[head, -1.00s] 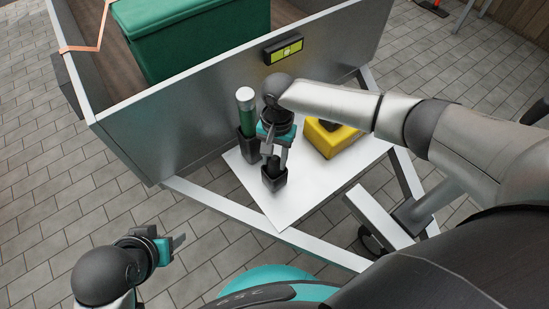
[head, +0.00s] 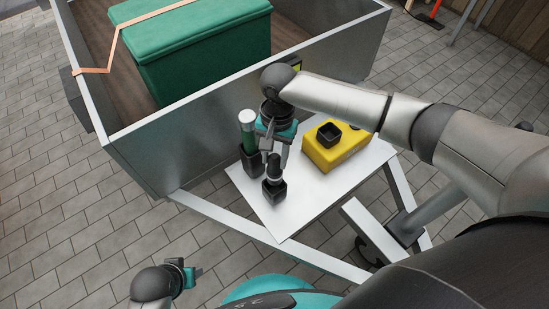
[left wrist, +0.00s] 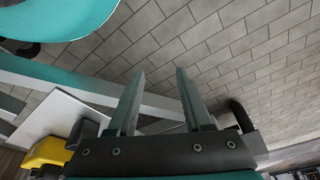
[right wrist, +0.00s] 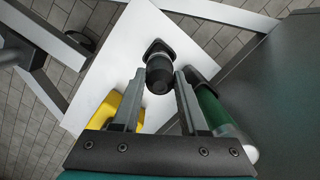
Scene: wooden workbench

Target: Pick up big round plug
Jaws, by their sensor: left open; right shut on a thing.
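The big round plug (head: 273,170) is dark with a pale ring. It stands above or partly in a small black holder (head: 275,192) on the white plate; I cannot tell if its lower end is clear of it. My right gripper (head: 273,152) is shut on the plug from above. In the right wrist view the plug (right wrist: 160,68) sits between the fingertips (right wrist: 158,78), with the holder (right wrist: 159,47) beyond it. My left gripper (head: 190,276) is open and empty at the lower left; its spread fingers show in the left wrist view (left wrist: 158,78).
A green cylinder with a pale top (head: 247,130) stands in a black holder (head: 252,160) just left of my right gripper. A yellow box (head: 338,153) with a black socket sits to the right. The metal trailer wall (head: 180,140) rises behind the white plate (head: 310,195).

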